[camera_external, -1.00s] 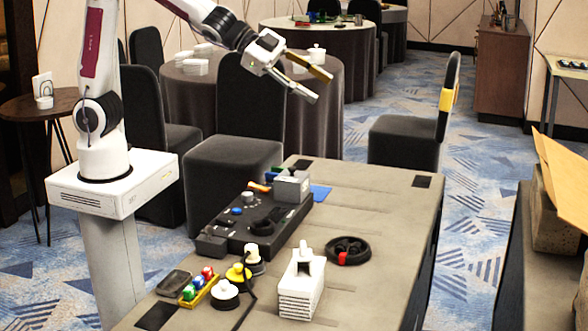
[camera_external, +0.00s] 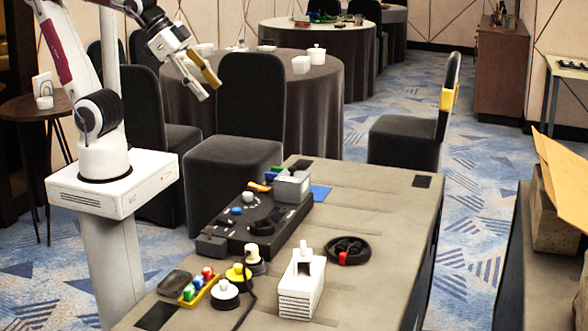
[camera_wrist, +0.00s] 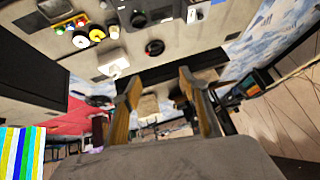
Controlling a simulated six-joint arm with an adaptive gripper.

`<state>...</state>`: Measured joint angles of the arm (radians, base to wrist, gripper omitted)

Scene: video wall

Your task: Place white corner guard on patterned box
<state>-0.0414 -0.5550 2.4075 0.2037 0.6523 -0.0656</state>
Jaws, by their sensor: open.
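My gripper (camera_external: 210,90) is open and empty, raised well above and behind the table at upper left of the external view. Its two fingers, spread apart, also show in the wrist view (camera_wrist: 160,80). A white ribbed piece with an upright nub (camera_external: 302,287) stands on the table's front half, far from my gripper; it may be the white corner guard. It appears small in the wrist view (camera_wrist: 113,66). I cannot surely pick out a patterned box; a colour-striped surface (camera_wrist: 20,152) shows at the lower left of the wrist view.
The table (camera_external: 375,215) also bears a black device (camera_external: 255,222), a black wheel (camera_external: 348,250), yellow and white round pieces (camera_external: 225,293) and a tray of coloured knobs (camera_external: 200,287). Table room is clear at right. Chairs and a round table stand behind.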

